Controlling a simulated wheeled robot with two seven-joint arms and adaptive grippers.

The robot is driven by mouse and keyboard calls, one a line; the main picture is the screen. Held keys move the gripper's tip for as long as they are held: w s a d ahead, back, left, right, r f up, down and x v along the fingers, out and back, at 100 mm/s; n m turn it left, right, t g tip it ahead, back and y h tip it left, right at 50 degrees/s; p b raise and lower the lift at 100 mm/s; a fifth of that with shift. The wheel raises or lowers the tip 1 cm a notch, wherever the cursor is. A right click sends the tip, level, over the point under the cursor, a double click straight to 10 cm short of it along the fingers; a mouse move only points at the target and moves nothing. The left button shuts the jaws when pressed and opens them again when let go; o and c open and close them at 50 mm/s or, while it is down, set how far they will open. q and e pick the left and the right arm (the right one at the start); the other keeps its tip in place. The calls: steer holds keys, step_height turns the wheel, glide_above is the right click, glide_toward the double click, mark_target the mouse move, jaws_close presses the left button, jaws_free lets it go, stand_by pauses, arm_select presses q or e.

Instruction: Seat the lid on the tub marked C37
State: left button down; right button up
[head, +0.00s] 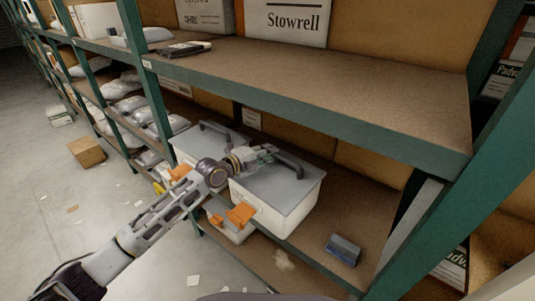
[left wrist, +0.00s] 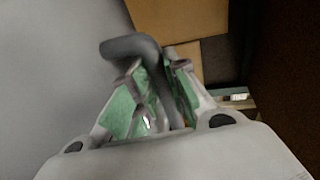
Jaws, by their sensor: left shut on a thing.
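A white tub (head: 292,219) stands on the lower shelf with a flat grey lid (head: 282,185) over its top. The lid has a dark curved handle (head: 289,165). My left gripper (head: 266,154) is at the handle and shut on it. In the left wrist view the dark handle (left wrist: 130,47) passes between the green-padded fingers of the left gripper (left wrist: 158,82), with the grey lid (left wrist: 60,70) beside it. Whether the lid's edge sits fully down all round cannot be told. I cannot read a C37 mark. My right gripper is not in view.
A second tub with a grey lid (head: 205,143) stands close on the left. A dark box (head: 343,249) lies to the right on the shelf. The upper shelf's green beam (head: 330,122) runs above; a green upright (head: 440,210) stands right.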

arm_select(q)
steer(key=c, duration=1.3)
jaws_free()
steer(key=shift+s+a, duration=0.1)
steer(key=shift+a, duration=0.05)
steer(key=shift+v, duration=5.8)
steer(key=shift+s, duration=0.1)
